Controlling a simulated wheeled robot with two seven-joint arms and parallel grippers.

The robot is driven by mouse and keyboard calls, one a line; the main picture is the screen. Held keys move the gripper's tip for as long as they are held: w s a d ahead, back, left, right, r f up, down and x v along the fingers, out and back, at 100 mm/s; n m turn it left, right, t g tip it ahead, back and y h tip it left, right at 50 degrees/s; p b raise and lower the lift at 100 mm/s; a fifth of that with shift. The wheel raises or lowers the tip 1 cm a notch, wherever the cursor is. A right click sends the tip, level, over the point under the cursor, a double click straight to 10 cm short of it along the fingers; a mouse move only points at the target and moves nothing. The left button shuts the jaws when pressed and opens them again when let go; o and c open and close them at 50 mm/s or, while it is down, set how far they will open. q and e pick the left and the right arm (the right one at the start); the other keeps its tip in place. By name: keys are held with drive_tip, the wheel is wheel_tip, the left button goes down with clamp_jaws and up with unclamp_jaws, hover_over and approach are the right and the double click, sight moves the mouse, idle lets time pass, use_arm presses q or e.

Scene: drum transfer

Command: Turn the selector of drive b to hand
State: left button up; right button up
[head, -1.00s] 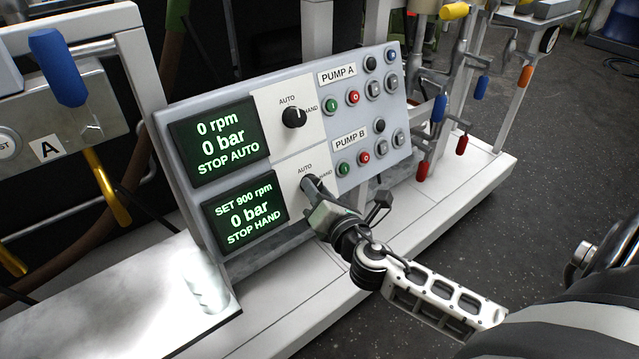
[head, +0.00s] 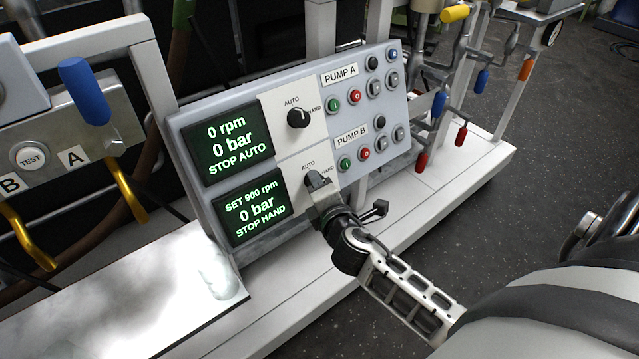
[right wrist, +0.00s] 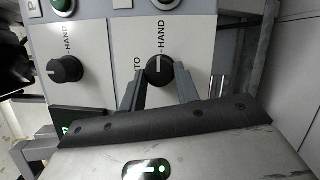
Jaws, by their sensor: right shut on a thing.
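The selector of drive b is the dark round knob in the PUMP B row, between the AUTO and HAND labels. It shows in the right wrist view (right wrist: 160,69), its white mark pointing toward HAND. In the head view my right gripper (head: 316,184) mostly covers it. My right gripper's two fingers (right wrist: 160,85) are shut on the knob, one on each side. The lower screen (head: 252,207) reads SET 900 rpm, 0 bar, STOP HAND. My left gripper is not in view.
The pump A selector (head: 299,118) sits above, with its screen (head: 226,145) reading STOP AUTO. Several push buttons fill the panel's right side. A blue handle (head: 84,92) and yellow levers are at the left; valves with coloured handles stand at the right.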

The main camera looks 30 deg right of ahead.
idle(0.3)
drive_tip(key=o, duration=1)
drive_tip(key=v, duration=1.6)
